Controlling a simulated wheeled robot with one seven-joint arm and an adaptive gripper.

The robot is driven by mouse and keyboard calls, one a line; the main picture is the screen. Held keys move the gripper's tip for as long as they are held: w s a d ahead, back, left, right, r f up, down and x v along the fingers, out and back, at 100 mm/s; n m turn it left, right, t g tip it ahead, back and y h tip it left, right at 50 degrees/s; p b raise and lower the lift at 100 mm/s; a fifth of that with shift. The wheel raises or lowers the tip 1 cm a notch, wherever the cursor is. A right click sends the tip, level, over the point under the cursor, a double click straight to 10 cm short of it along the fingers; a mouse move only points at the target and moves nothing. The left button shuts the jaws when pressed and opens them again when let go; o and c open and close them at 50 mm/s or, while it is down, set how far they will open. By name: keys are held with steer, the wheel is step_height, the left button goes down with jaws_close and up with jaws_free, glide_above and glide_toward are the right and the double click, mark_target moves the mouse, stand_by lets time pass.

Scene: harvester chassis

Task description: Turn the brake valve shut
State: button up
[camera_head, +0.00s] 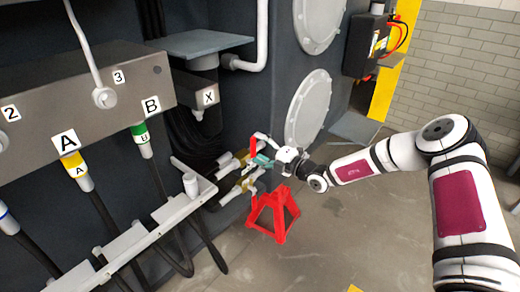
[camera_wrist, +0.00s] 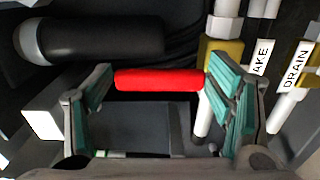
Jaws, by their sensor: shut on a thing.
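The brake valve's red handle (camera_head: 260,138) stands up from the valve pipes beside the dark chassis. In the wrist view the red bar (camera_wrist: 160,79) spans between my two teal finger pads, one at each end. My gripper (camera_head: 264,160) is shut on this red handle; it also shows in the wrist view (camera_wrist: 162,88). A brass and white valve body (camera_wrist: 212,55) is just right of the handle, next to a partly hidden label reading "AKE" (camera_wrist: 261,58). A second label reads "DRAIN" (camera_wrist: 296,64).
A red stand (camera_head: 274,214) is on the floor just below my gripper. A grey panel (camera_head: 85,95) with hose fittings and a white rail (camera_head: 165,225) are at left. Round white covers (camera_head: 307,108) are on the chassis behind. The floor at right is mostly open.

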steer(key=shift+w+r, duration=0.1)
steer(key=o, duration=1.4)
steer(key=v, duration=1.2)
steer(key=shift+a, duration=0.1)
